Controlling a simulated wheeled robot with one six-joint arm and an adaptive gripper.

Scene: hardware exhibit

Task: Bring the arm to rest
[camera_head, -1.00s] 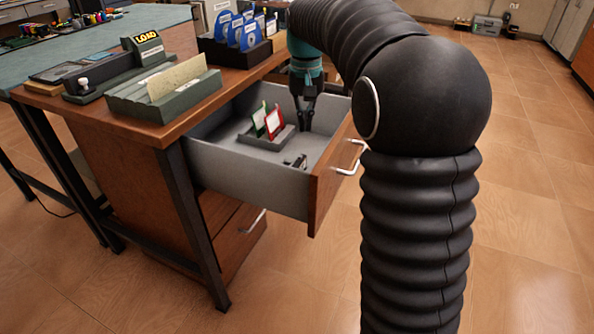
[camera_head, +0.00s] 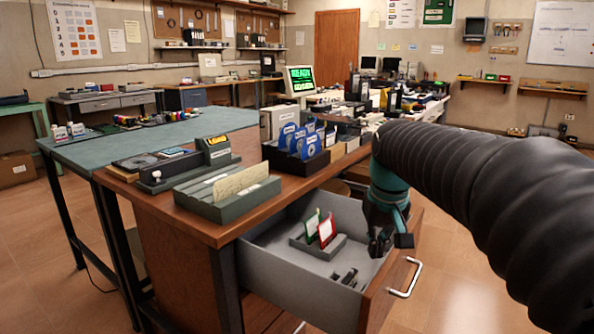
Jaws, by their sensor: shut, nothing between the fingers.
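My black ribbed arm (camera_head: 480,185) reaches in from the right side. It bends down to a teal wrist and my dark gripper (camera_head: 385,245), which points down at the right end of the open drawer (camera_head: 285,262). My gripper is shut and empty. I cannot tell whether its tips are below the drawer's rim. In the drawer, a grey holder (camera_head: 318,247) carries a green-edged card (camera_head: 311,226) and a red-edged card (camera_head: 326,231), left of my gripper. A small dark object (camera_head: 346,277) lies near the drawer's front.
The wooden desk (camera_head: 180,208) bears a green card tray (camera_head: 228,193), a "LOAD" sign (camera_head: 217,151) and a black rack of blue discs (camera_head: 297,158). The drawer's front panel with its metal handle (camera_head: 407,278) sticks out. Floor (camera_head: 460,310) is open at the lower right.

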